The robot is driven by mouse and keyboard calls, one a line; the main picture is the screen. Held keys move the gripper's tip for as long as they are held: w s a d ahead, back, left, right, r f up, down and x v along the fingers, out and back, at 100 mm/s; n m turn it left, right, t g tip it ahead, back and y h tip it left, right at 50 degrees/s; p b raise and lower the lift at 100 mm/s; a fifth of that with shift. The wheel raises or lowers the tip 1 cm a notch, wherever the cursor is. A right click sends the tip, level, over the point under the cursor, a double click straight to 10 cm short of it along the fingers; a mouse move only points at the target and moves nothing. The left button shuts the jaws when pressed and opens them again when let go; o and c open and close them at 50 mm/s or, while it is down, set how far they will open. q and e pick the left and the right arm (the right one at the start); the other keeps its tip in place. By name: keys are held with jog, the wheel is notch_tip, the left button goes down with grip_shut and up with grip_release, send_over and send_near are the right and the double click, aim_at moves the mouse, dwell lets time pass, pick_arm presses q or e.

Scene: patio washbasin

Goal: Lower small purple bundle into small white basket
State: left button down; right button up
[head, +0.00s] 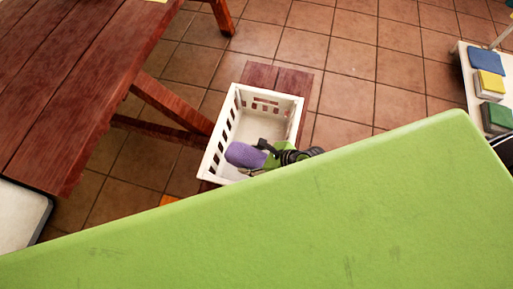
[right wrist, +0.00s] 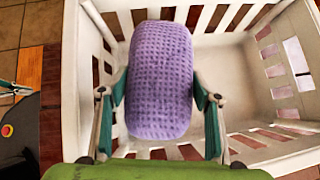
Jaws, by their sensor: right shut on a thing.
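The purple bundle (head: 243,155) is a small, rounded, waffle-textured roll; it shows large in the right wrist view (right wrist: 160,80). My right gripper (head: 262,153) is shut on it, with one finger on each side in the right wrist view (right wrist: 160,100). The white basket (head: 298,118) is a slotted, open-topped box; its walls and pale floor also show in the right wrist view (right wrist: 82,75). The bundle is over the near part of the basket's opening, and I cannot tell its exact height above the floor.
The basket stands on a reddish wooden surface (head: 292,82). A wooden table (head: 90,70) with slanted legs is close on the left. A pale stand (head: 470,85) with blue, yellow and green folded cloths is at the right. Open tiled floor (head: 370,70) lies between.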

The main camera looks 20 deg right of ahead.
jog(key=shift+f+b, duration=1.25)
jog(key=shift+f, duration=0.5)
jog(key=shift+s+f+b, duration=0.3)
jog(key=shift+s+f, duration=0.1)
jog(key=shift+f, duration=0.1)
jog(key=shift+s+f, duration=0.15)
jog(key=o, duration=1.3)
jog(key=shift+s+d+r, duration=0.2)
jog(key=shift+d+r, duration=0.05)
jog(key=shift+d, duration=0.2)
jog(key=v, duration=0.5)
jog(key=w+r+v, duration=0.1)
jog(key=v, duration=0.1)
jog(key=shift+r, duration=0.3)
